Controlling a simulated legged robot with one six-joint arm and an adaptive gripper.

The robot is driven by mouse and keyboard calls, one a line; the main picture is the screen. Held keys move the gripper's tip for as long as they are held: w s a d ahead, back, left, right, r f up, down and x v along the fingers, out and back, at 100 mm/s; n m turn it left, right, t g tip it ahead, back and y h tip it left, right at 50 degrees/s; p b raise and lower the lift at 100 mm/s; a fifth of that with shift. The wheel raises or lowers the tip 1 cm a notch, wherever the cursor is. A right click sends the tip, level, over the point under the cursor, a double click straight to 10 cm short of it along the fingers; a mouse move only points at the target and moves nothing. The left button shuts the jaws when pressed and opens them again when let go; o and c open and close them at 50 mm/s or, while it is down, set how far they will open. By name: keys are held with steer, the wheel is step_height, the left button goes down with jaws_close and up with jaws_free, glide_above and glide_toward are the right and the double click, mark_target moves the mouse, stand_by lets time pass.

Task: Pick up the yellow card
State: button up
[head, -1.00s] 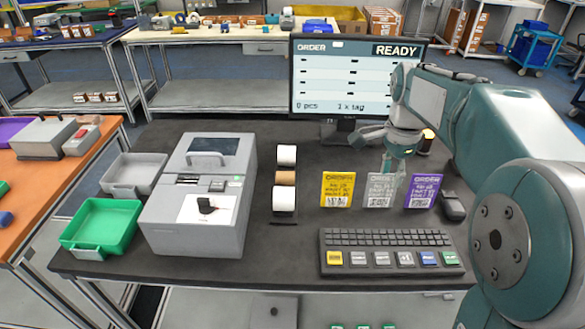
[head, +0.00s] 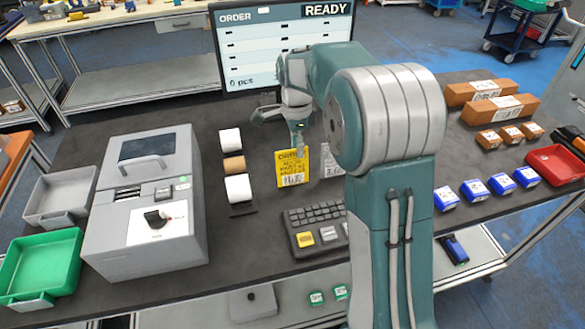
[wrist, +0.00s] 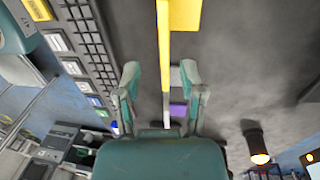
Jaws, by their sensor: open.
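The yellow card (head: 292,168) stands upright on the dark table, left of a grey card (head: 332,160). In the wrist view the yellow card (wrist: 163,35) shows almost edge-on, as a thin strip ahead of the fingers. My gripper (head: 298,148) is at the upper right of the yellow card in the head view. In the wrist view my gripper (wrist: 162,78) is open, with one finger on each side of the line of cards. I cannot tell whether a finger touches a card. The purple card (wrist: 178,109) shows between the fingers; my arm hides it in the head view.
A keyboard (head: 313,222) lies in front of the cards, partly hidden by my arm. A stand with rolls (head: 235,165) is left of the yellow card. A grey machine (head: 150,200) stands farther left. The order screen (head: 284,48) is behind the cards.

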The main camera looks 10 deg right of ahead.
mark_target(294, 165)
steer(key=f, duration=0.2)
steer(key=a+f, duration=0.1)
steer(key=f, duration=0.1)
steer(key=shift+a, duration=0.1)
steer(key=shift+d+f, duration=0.2)
steer(key=shift+f, duration=0.1)
steer(key=shift+d, duration=0.2)
steer(key=shift+c, duration=0.9)
steer(key=c, duration=0.5)
jaws_close()
steer(key=shift+a, duration=0.2)
steer(key=shift+r, duration=0.2)
